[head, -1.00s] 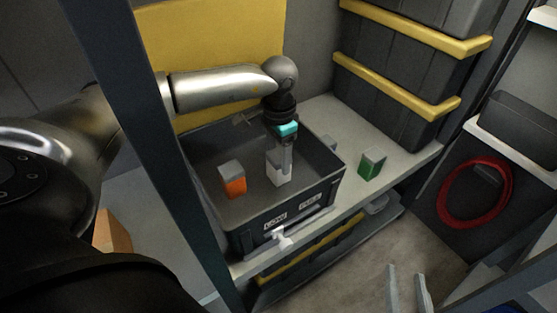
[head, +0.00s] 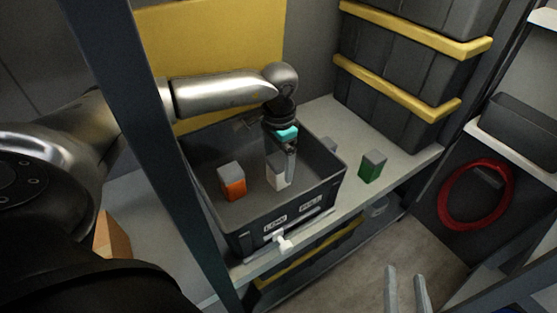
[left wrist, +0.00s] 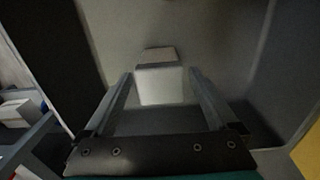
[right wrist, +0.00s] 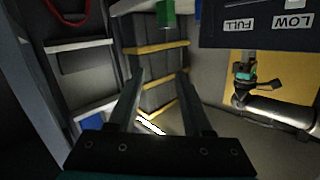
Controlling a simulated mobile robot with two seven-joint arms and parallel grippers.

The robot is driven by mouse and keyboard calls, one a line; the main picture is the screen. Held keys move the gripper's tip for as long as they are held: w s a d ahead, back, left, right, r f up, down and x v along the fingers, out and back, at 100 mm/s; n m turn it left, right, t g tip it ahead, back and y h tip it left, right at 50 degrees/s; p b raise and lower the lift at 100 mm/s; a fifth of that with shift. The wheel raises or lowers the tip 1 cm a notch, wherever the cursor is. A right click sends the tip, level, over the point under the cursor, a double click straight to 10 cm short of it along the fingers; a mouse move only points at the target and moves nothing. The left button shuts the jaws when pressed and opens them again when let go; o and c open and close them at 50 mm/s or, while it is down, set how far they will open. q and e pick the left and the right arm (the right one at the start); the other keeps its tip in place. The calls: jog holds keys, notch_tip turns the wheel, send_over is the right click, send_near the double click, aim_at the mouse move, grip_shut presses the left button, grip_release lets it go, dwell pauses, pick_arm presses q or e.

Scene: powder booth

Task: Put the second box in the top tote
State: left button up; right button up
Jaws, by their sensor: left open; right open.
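The dark grey tote (head: 245,228) stands on the shelf, with labels and a white latch on its front. Inside it are an orange box with a grey top (head: 232,183) and a white box (head: 276,176). My left gripper (head: 284,176) reaches down into the tote at the white box. In the left wrist view the white box (left wrist: 160,85) lies between the spread fingertips, with gaps at both sides. A green box (head: 371,168) stands on the shelf right of the tote. My right gripper (head: 407,290) is open and empty, low in front of the shelf.
Dark stacked bins with yellow bands (head: 400,92) stand at the back right of the shelf. A red hose (head: 442,207) hangs at the right. A dark upright post (head: 150,150) crosses the view left of the tote. Bare shelf surrounds the green box.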

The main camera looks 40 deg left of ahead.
pick_arm(q)
jog(key=shift+r+p, duration=0.45)
jog(key=shift+r, duration=0.25)
jog(key=shift+r+p, duration=0.45)
jog(key=shift+r, duration=0.45)
jog(key=shift+r+p, duration=0.45)
jog(key=shift+r, duration=0.45)
jog(key=shift+r+p, duration=0.3)
jog(key=shift+r, duration=0.3)
jog(key=shift+r+p, duration=0.45)
jog(key=shift+r, duration=0.5)
jog(key=shift+r+p, duration=0.9)
jog(key=shift+r, duration=1.2)
pick_arm(e)
jog(key=s+d+f+g+h, duration=0.1)
jog(key=s+d+g+h, duration=0.4)
jog(key=d+g, duration=0.5)
jog(key=shift+s+d+f, duration=0.2)
jog(key=shift+d+f, duration=0.1)
jog(key=shift+f, duration=0.1)
pick_arm(q)
jog(key=shift+s, duration=0.1)
pick_arm(e)
jog(key=shift+s, duration=0.1)
